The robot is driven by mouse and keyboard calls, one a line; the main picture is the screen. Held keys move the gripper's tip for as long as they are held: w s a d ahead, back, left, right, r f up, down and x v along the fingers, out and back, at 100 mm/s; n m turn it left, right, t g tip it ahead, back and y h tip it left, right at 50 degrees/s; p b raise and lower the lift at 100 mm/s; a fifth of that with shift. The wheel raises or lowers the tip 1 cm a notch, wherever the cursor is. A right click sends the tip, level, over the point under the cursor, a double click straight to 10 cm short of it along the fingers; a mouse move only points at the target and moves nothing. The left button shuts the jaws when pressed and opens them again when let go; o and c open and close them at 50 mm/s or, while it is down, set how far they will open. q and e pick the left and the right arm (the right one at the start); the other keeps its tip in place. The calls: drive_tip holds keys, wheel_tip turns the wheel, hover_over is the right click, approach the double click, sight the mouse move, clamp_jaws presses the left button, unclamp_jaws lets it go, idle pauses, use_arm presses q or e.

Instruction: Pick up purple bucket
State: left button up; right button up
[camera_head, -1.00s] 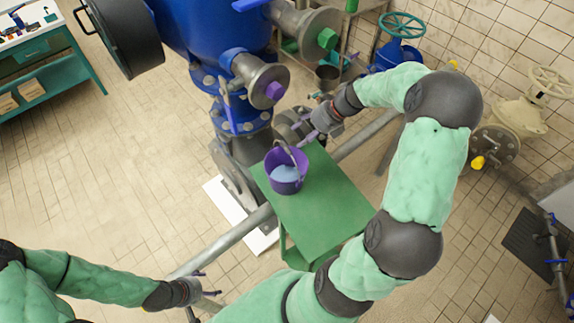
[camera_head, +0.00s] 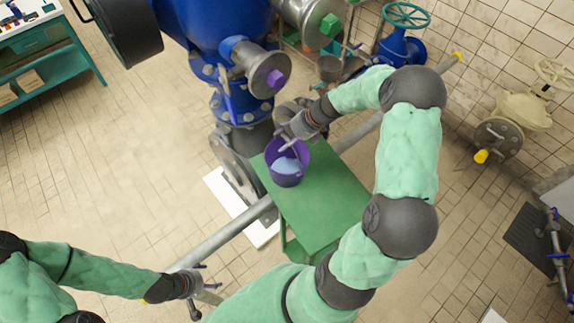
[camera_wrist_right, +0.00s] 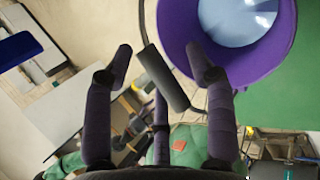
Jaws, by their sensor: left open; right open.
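The purple bucket (camera_head: 286,179) stands upright at the far-left end of the green table (camera_head: 322,205), with something pale blue inside. It also shows in the right wrist view (camera_wrist_right: 180,38), at upper right. Its raised handle, with a dark grip (camera_wrist_right: 165,79), appears between my right gripper's fingers in that view; contact is not clear. My right gripper (camera_head: 288,139) is open at the bucket's top and partly covers its rim in the head view. Its fingers also show in the right wrist view (camera_wrist_right: 160,65). My left gripper (camera_head: 208,290) is open and empty at lower left, away from the bucket.
A blue pump with a flanged pipe (camera_head: 268,76) stands just behind the bucket. A grey pipe (camera_head: 222,237) runs diagonally past the table. A blue valve with a green handwheel (camera_head: 407,16) is at the back right. The table's near part is clear.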

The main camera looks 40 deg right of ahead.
clamp_jaws()
drive_tip(key=shift+r, duration=0.15)
